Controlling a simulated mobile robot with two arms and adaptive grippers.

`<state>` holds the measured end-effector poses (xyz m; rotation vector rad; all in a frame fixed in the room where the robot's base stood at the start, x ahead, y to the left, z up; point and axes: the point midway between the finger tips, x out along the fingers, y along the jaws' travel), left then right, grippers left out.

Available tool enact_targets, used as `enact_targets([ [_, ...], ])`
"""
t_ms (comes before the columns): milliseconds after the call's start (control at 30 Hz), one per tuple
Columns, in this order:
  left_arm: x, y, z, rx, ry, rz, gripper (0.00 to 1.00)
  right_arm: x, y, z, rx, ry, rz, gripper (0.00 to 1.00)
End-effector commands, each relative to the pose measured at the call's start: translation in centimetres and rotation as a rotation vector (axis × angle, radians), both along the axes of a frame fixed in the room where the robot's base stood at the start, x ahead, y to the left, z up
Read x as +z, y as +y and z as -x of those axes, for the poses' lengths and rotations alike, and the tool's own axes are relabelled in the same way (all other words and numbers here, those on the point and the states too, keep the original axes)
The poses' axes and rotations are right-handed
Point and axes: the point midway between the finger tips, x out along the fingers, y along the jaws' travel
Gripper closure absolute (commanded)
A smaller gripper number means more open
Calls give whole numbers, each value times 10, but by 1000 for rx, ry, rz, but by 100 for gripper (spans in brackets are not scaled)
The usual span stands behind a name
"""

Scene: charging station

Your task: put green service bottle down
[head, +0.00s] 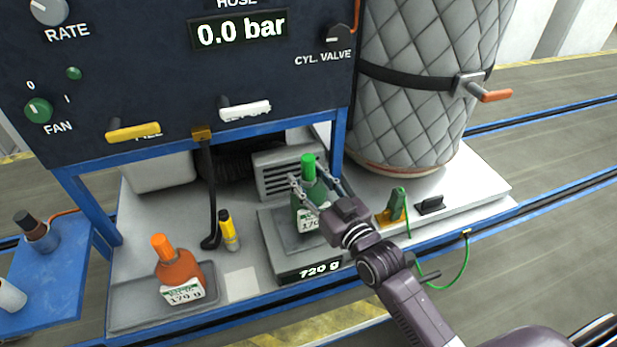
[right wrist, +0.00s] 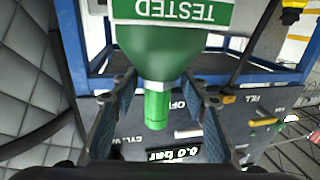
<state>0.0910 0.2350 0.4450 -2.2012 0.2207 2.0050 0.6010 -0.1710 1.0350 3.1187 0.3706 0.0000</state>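The green service bottle (head: 307,192) stands upright on the pan of the scale (head: 268,217), whose display reads 720 g. In the right wrist view the bottle (right wrist: 163,38) appears upside down, with its green cap toward me and a TESTED label. My right gripper (head: 314,192) is around the upper part of the bottle, one finger on each side. In the right wrist view gaps show between the fingers (right wrist: 158,76) and the green neck; the gripper looks open. The arm hides part of the bottle's lower right. My left gripper is not in view.
An orange bottle (head: 178,270) stands in a grey tray (head: 125,298) at left. A yellow tube (head: 229,231) and black hose (head: 208,190) are between tray and scale. A green clip (head: 397,205) with a cable and a quilted cylinder (head: 415,85) are at right. The control panel (head: 130,60) overhangs behind.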

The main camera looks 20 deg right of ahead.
Motion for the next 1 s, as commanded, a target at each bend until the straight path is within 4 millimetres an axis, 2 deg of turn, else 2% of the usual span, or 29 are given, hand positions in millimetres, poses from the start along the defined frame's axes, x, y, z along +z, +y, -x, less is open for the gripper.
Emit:
enact_targets([
  [100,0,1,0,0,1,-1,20,0,0,0,0,0,0,47],
  [467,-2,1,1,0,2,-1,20,-1,-1,7,0,1,-1,47],
  [567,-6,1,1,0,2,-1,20,-3,-4,19,0,2,-1,47],
  [800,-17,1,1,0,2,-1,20,-3,-15,65,1,3,1,47],
  [1000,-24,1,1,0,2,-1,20,-3,-23,96,0,3,0,47],
])
